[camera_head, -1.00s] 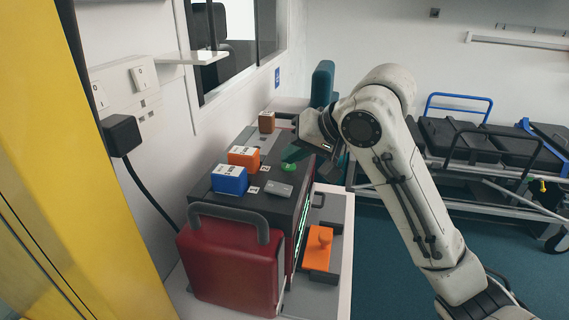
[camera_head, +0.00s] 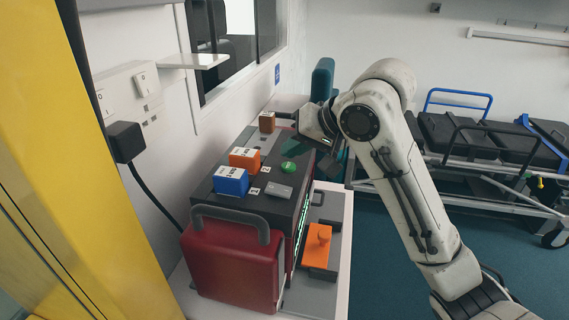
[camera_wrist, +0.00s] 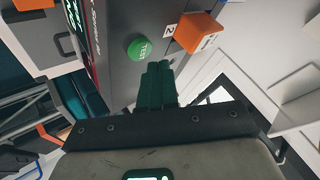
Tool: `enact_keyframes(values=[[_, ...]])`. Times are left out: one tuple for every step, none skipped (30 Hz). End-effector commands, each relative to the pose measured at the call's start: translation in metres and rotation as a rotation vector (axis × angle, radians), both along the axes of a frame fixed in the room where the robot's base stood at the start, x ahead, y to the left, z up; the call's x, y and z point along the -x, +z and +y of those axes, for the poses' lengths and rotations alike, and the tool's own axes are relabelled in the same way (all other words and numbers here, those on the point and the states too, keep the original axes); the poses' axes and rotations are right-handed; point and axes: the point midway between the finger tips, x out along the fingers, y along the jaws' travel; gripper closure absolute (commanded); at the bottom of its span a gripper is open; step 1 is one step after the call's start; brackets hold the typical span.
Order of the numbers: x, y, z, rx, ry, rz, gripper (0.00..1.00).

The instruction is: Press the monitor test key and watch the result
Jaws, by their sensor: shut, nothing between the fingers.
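The monitor (camera_head: 285,205) is a dark box with a red edge on the bench along the left wall. Its round green test key (camera_head: 289,168) is on the top face. In the wrist view the key (camera_wrist: 139,48) reads TEST and is unobstructed. My gripper (camera_wrist: 158,68) is shut and empty, its dark green fingers a little apart from the key. In the head view my gripper (camera_head: 292,147) is just behind the key. The monitor's screen (camera_head: 303,222) shows green traces edge-on. Part of it (camera_wrist: 72,15) shows in the wrist view, too oblique to read.
A red case (camera_head: 232,263) stands in front. An orange handled piece (camera_head: 318,247) is on the right. A stretcher (camera_head: 480,145) stands behind right.

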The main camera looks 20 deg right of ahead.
Motion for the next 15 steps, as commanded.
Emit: enact_keyframes(values=[[0.0,0.005,0.0,0.0,0.0,0.0,1.0],[0.0,0.007,0.0,0.0,0.0,0.0,1.0],[0.0,0.011,0.0,0.0,0.0,0.0,1.0],[0.0,0.014,0.0,-0.001,0.001,0.0,1.0],[0.0,0.016,0.0,-0.001,0.001,0.0,1.0],[0.0,0.02,0.0,-0.001,0.001,0.0,1.0],[0.0,0.023,0.0,0.0,0.0,0.0,1.0],[0.0,0.025,0.0,0.0,0.0,0.0,1.0],[0.0,0.028,0.0,0.0,0.0,0.0,1.0],[0.0,0.031,0.0,0.0,-0.001,-0.001,1.0],[0.0,0.033,0.0,0.0,-0.001,-0.001,1.0],[0.0,0.037,0.0,0.0,-0.001,-0.001,1.0],[0.0,0.039,0.0,0.0,-0.001,-0.001,1.0],[0.0,0.041,0.0,0.0,0.0,0.0,1.0],[0.0,0.045,0.0,0.0,0.0,0.0,1.0]])
